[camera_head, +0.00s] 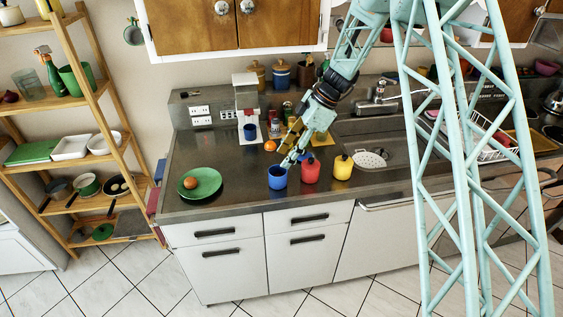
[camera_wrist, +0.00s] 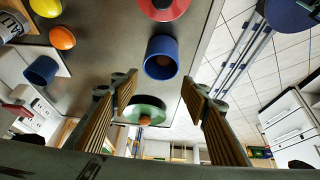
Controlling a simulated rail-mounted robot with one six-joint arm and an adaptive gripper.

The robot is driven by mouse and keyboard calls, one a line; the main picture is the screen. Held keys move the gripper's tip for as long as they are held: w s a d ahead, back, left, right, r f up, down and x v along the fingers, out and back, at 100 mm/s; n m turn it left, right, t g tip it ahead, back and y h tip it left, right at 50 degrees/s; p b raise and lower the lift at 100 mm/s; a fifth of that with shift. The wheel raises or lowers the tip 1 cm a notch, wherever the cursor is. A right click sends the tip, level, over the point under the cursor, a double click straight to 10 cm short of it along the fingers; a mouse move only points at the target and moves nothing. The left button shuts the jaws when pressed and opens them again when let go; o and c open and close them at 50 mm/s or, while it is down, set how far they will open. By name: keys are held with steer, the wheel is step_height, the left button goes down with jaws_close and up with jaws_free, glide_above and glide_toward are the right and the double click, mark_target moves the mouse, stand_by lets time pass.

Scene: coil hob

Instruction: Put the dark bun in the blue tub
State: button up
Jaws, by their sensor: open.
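The blue tub (camera_head: 277,177) stands upright near the counter's front edge, left of the red pot. It also shows in the wrist view (camera_wrist: 161,43), where something brownish is visible inside; I cannot tell for sure whether it is a bun. A brown bun (camera_head: 190,183) lies on the green plate (camera_head: 209,186) at the counter's left end; in the wrist view the bun (camera_wrist: 144,120) shows between my fingers, farther off. My gripper (camera_head: 289,161) is open above and beside the tub, with nothing between its fingers (camera_wrist: 160,92).
A red pot (camera_head: 311,169) and a yellow pot (camera_head: 342,167) stand right of the tub. An orange fruit (camera_head: 270,146) and a blue mug (camera_head: 250,132) are behind it. The counter (camera_head: 238,170) is clear between plate and tub. A wooden shelf (camera_head: 115,125) stands to the left.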

steer(key=v, duration=0.7)
steer(key=shift+r, duration=0.25)
stand_by(0.6)
